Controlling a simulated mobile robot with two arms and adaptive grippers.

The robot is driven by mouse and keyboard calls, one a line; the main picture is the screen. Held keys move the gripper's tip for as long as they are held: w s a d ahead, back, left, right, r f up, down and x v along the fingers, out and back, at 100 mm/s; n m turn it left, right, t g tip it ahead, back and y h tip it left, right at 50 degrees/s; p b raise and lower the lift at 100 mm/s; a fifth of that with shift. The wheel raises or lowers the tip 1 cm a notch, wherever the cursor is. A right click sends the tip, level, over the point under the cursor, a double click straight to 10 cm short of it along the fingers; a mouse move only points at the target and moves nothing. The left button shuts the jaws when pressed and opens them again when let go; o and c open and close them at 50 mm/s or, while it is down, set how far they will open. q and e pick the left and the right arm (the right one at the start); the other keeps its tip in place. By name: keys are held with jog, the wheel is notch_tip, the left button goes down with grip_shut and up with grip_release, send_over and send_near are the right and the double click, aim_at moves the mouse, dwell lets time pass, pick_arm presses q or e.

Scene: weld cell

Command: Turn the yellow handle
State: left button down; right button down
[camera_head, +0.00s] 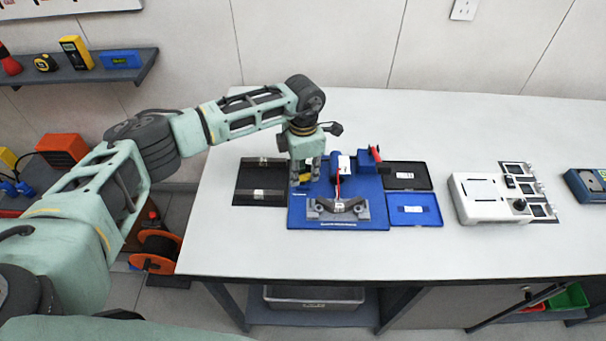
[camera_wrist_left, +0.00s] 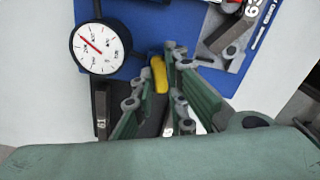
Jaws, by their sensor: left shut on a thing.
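The yellow handle (camera_head: 305,180) is at the left part of the blue board (camera_head: 300,222) on the table, mostly hidden by my left gripper (camera_head: 306,172). In the left wrist view the yellow handle (camera_wrist_left: 159,73) shows as a short yellow bar between the fingertips of my left gripper (camera_wrist_left: 155,72). The left gripper points down from above and is shut on the handle. The handle's lower end and its mount are hidden. My right gripper is in neither view.
A round dial gauge (camera_wrist_left: 100,45) with a red needle stands close beside the left gripper. A grey bracket (camera_head: 338,208) lies at the board's front. Black (camera_head: 408,176) and blue (camera_head: 414,209) trays lie to the right. The table front is clear.

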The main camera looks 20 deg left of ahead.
aim_at(304, 175)
pick_arm(q)
jog(key=n+b, duration=0.3)
jog(key=n, duration=0.3)
jog(key=shift+n, duration=0.3)
jog(key=n+b, duration=0.1)
jog(key=n, duration=0.2)
jog(key=shift+w+r+n+b, duration=0.1)
jog(key=shift+n+b, duration=0.35)
jog(key=shift+n, duration=1.15)
jog(key=c, duration=1.8)
grip_release()
jog(key=shift+o, duration=0.2)
notch_tip(304, 175, up, 12)
jog(key=shift+d, duration=0.1)
